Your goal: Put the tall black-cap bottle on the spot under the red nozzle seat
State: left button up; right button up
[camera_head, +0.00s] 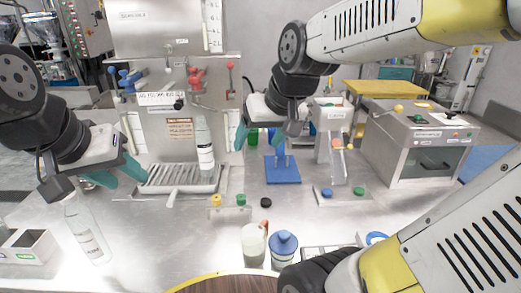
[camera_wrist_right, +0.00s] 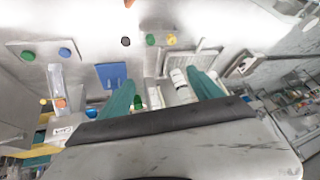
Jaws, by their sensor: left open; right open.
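A tall clear bottle (camera_head: 205,155) with a white label stands upright at the right end of the slotted drip tray (camera_head: 165,187), below the red nozzle seat (camera_head: 196,78). Its cap colour is hard to tell. A second clear labelled bottle (camera_head: 88,232) stands at the left, below my left gripper (camera_head: 115,178), which is open and apart from it. My right gripper (camera_head: 271,138) is open, to the right of the tray bottle. In the right wrist view, the bottle (camera_wrist_right: 180,80) shows between the spread teal fingers, with a similar pale shape beside it.
A blue stand (camera_head: 283,172) and a clear dispenser with an orange knob (camera_head: 337,155) are right of the tray. Yellow (camera_head: 216,200) and green (camera_head: 241,199) buttons are in front. A cup (camera_head: 254,245) and blue-lidded jar (camera_head: 284,250) stand nearer. A white box (camera_head: 28,247) is front left.

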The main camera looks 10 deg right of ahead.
jog(key=s+d, duration=0.1)
jog(key=s, duration=0.6)
jog(key=shift+s+m, duration=0.25)
jog(key=shift+m, duration=0.15)
